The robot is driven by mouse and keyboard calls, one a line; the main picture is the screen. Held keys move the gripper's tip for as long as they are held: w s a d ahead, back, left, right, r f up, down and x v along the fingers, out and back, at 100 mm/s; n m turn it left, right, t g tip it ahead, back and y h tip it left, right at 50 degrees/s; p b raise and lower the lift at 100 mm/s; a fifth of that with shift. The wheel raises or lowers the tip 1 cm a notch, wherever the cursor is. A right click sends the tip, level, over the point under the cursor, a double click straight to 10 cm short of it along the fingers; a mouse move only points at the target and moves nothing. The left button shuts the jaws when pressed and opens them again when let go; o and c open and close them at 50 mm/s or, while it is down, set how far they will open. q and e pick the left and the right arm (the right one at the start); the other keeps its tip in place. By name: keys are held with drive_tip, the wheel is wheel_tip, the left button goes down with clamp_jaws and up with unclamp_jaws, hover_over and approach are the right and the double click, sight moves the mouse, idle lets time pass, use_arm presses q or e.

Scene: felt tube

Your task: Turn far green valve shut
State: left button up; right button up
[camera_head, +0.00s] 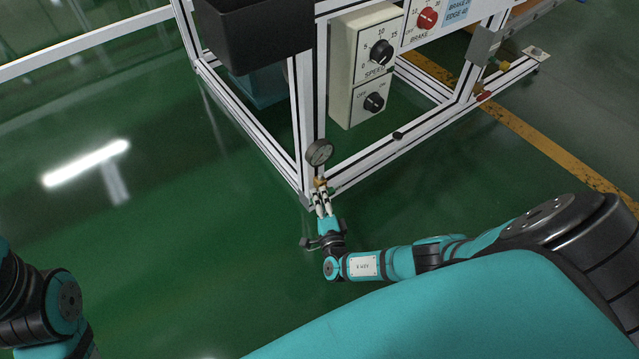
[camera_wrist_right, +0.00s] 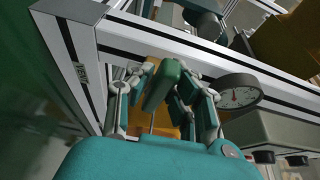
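The green valve handle (camera_wrist_right: 162,85) shows in the right wrist view as a flat green lever between my right gripper's fingertips. Brass-coloured fitting shows below it. My right gripper (camera_wrist_right: 160,92) has its finger pads close against both sides of the handle and looks shut on it. In the head view my right gripper (camera_head: 321,190) reaches the brass valve fitting (camera_head: 320,183) at the foot of the frame's corner post, where the fingers hide most of the handle. A round pressure gauge (camera_head: 319,153) sits just above; it also shows in the wrist view (camera_wrist_right: 238,92). My left gripper is out of view.
The white aluminium frame (camera_head: 306,115) stands right behind the valve. A control box (camera_head: 362,65) with speed and on/off knobs hangs on it, near a red brake knob (camera_head: 427,19). A dark bin (camera_head: 258,32) is at upper left. Green floor is clear at left.

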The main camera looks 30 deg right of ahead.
drive_tip(key=o, duration=0.4)
drive_tip(key=shift+s+a+f, duration=0.1)
drive_tip(key=shift+a+f, duration=0.05)
drive_tip(key=shift+f, duration=0.05)
drive_tip(key=shift+o, duration=0.3)
drive_tip(key=shift+r, duration=0.1)
drive_tip(key=v, duration=0.7)
drive_tip(key=shift+s, duration=0.2)
